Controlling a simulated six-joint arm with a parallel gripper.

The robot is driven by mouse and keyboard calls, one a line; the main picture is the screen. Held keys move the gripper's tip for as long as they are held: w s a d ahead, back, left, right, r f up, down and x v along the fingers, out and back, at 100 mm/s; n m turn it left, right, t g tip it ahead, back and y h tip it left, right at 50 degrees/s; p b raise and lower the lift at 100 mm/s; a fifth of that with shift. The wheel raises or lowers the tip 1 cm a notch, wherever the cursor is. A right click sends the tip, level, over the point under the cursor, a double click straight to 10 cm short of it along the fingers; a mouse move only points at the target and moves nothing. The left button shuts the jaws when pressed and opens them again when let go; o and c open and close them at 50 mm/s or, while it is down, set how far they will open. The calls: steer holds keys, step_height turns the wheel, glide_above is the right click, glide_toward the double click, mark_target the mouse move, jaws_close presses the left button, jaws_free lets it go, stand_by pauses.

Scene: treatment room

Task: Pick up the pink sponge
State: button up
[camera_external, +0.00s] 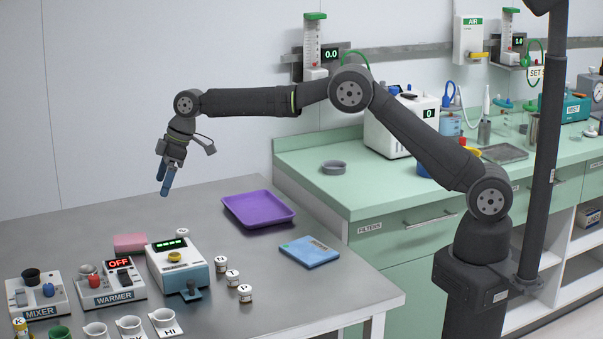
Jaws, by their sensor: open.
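The pink sponge (130,242) is a flat block lying on the grey steel table (300,294). It lies behind the warmer and to the left of the white and blue device, whose body hides part of its edge. My gripper (166,188) has blue fingertips that point down. It hangs above the table, higher than the sponge and a little to its right in the picture. It is open and I see nothing between the fingers. It is apart from the sponge.
A mixer (37,292), a warmer (110,285) and a white and blue device (178,266) stand near the sponge. Several small labelled jars stand right of the device. A purple tray (258,210) and a blue flat pack (309,252) lie further right. The table behind the sponge is clear.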

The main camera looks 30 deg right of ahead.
glide_toward(131, 244)
steer(key=w+f, duration=0.1)
steer(key=f, duration=0.2)
steer(key=w+d+f, duration=0.1)
steer(key=f, duration=0.2)
steer(key=w+f, duration=0.1)
steer(key=f, duration=0.2)
steer(key=shift+d, duration=0.15)
steer(key=c, duration=1.1)
